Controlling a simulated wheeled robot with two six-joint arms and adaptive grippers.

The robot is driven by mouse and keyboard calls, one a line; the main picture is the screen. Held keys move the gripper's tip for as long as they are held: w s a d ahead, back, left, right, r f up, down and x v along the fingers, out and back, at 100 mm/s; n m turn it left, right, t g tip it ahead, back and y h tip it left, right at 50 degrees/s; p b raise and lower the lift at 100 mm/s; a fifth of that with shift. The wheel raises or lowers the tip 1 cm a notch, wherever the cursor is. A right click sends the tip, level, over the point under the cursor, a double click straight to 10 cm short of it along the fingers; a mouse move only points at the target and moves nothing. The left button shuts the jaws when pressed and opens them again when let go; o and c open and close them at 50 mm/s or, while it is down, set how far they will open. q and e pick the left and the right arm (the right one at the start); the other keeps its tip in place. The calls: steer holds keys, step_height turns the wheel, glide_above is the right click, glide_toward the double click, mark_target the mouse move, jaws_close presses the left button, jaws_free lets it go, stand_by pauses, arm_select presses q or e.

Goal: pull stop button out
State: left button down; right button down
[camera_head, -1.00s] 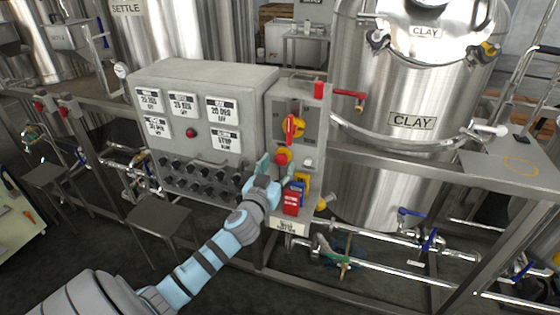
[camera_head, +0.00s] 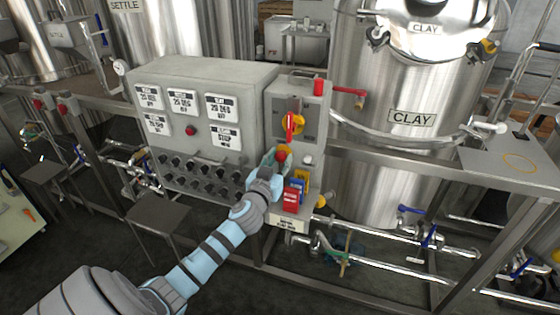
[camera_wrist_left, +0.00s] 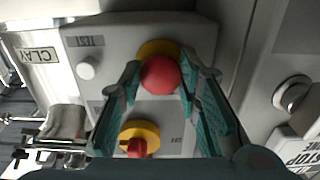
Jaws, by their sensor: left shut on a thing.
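The stop button (camera_wrist_left: 160,76) is a red round knob on a yellow collar (camera_wrist_left: 158,47), set in a grey control panel. In the left wrist view it sits between the teal fingers of my left gripper (camera_wrist_left: 160,84), which are shut on it. In the head view the red button (camera_head: 281,156) shows at the tip of my left gripper (camera_head: 274,161), below a red rotary handle (camera_head: 290,127) on a yellow disc. Part of the collar is hidden behind the knob. My right gripper is not in view.
A white button (camera_wrist_left: 86,69) sits on the same panel. Red, blue and yellow tags (camera_head: 291,199) hang just below the gripper. A grey box with dials (camera_head: 200,178) is to the left. A steel CLAY tank (camera_head: 385,165) and pipes stand to the right.

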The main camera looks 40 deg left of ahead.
arm_select(q)
steer(key=shift+s+d+f, duration=0.15)
steer(key=shift+s+f, duration=0.1)
steer(key=shift+s+r, duration=0.1)
steer(key=shift+s, duration=0.1)
steer(key=c, duration=1.5)
jaws_free()
steer(key=o, duration=0.3)
steer(key=shift+o, duration=0.2)
steer(key=shift+s+r, duration=0.1)
steer(key=shift+r, duration=0.05)
